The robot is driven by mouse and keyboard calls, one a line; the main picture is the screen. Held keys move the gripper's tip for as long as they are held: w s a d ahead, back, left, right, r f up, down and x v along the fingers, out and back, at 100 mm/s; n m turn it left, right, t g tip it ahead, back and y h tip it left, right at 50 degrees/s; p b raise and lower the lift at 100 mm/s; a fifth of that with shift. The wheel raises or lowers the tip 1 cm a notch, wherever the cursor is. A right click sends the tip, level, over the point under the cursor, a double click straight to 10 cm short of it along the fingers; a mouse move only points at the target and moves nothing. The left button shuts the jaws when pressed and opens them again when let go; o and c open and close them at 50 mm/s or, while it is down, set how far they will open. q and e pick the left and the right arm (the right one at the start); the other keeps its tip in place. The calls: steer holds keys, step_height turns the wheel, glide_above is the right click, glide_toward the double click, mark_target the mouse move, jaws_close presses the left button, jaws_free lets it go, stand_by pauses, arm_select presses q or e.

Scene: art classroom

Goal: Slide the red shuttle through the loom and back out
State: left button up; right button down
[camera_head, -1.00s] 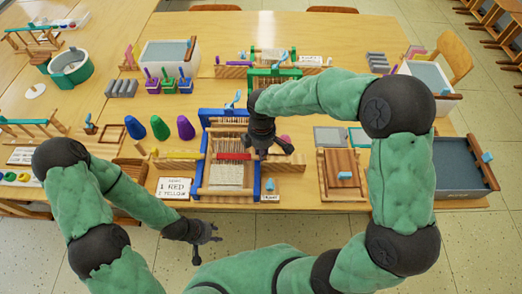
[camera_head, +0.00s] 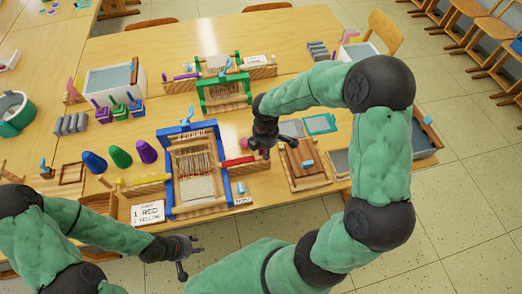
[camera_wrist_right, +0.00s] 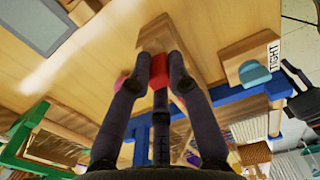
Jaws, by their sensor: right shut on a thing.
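The blue-framed loom (camera_head: 224,160) stands on the table with pale threads and a woven patch in it. The red shuttle (camera_head: 237,162) lies at the loom's right side, over the wooden block there. Its left end is at the right blue post. My right gripper (camera_head: 262,147) is shut on the red shuttle; in the right wrist view the red shuttle (camera_wrist_right: 158,70) shows between the fingers. The yellow shuttle (camera_head: 147,180) lies on the wooden block left of the loom. My left gripper (camera_head: 190,258) is open and empty in front of the table edge.
A card (camera_head: 148,213) reading 1 red, 2 yellow stands at the loom's front left. A green loom (camera_head: 203,93) stands behind. Blue, green and purple cones (camera_head: 120,157) stand to the left.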

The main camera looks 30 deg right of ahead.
steer(key=shift+w+d+r, duration=0.1)
steer(key=shift+w+d, duration=0.05)
steer(key=shift+d, duration=0.05)
steer(key=c, duration=1.2)
jaws_free()
steer(key=shift+o, duration=0.4)
steer(key=shift+d, duration=0.15)
step_height(320, 180, up, 12)
